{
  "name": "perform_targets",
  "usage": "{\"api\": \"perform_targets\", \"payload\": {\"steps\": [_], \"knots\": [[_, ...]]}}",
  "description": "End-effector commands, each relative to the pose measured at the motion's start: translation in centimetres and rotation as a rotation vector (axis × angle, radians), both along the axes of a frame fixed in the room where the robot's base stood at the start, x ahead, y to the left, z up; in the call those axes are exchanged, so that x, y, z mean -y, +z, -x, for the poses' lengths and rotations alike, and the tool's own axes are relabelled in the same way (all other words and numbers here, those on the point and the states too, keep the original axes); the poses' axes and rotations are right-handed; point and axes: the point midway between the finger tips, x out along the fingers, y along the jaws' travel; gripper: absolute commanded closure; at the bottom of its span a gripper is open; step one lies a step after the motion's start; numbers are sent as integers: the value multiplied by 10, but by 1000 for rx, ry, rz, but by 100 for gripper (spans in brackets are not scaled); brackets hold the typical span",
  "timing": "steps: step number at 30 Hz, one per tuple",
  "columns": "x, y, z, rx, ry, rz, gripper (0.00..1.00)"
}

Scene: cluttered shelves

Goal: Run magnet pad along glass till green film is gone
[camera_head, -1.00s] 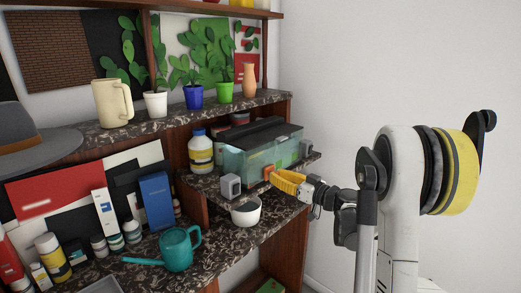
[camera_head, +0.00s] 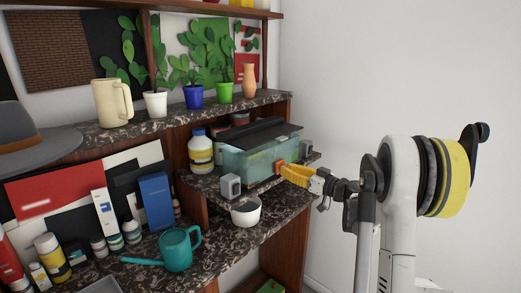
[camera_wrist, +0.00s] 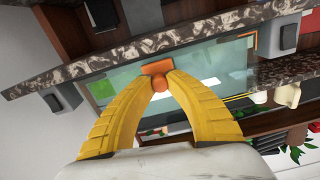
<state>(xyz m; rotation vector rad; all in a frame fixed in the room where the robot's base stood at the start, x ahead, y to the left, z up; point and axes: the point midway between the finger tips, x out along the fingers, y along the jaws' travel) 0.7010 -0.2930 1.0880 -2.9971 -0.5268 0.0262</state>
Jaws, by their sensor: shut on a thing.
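The glass tank (camera_head: 248,158) with a black lid (camera_head: 256,133) stands on a small stone-topped shelf; its front glass looks pale green. My gripper (camera_head: 281,171) has yellow fingers and is shut on the orange magnet pad (camera_head: 279,167), which is against the front glass toward the right end. In the wrist view, the fingertips (camera_wrist: 158,80) close on the pad's round knob, and its orange block (camera_wrist: 157,66) lies against the glass (camera_wrist: 200,72). A darker green patch shows on the glass near the right end in the head view; its extent is unclear.
A grey block-shaped device (camera_head: 230,186) stands at the tank's front left, and another (camera_head: 306,148) at its right. A white bowl (camera_head: 245,210) and a teal watering can (camera_head: 176,250) are on the counter below. A white bottle (camera_head: 201,151) is left of the tank.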

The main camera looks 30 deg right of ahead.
Motion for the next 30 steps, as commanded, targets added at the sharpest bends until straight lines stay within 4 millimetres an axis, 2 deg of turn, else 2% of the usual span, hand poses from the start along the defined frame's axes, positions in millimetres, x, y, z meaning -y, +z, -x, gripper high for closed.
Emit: {"api": "perform_targets", "payload": {"steps": [9, 30], "knots": [[3, 0, -1, 0, 0, 0, 100], [56, 0, -20, 0, 0, 0, 100]]}}
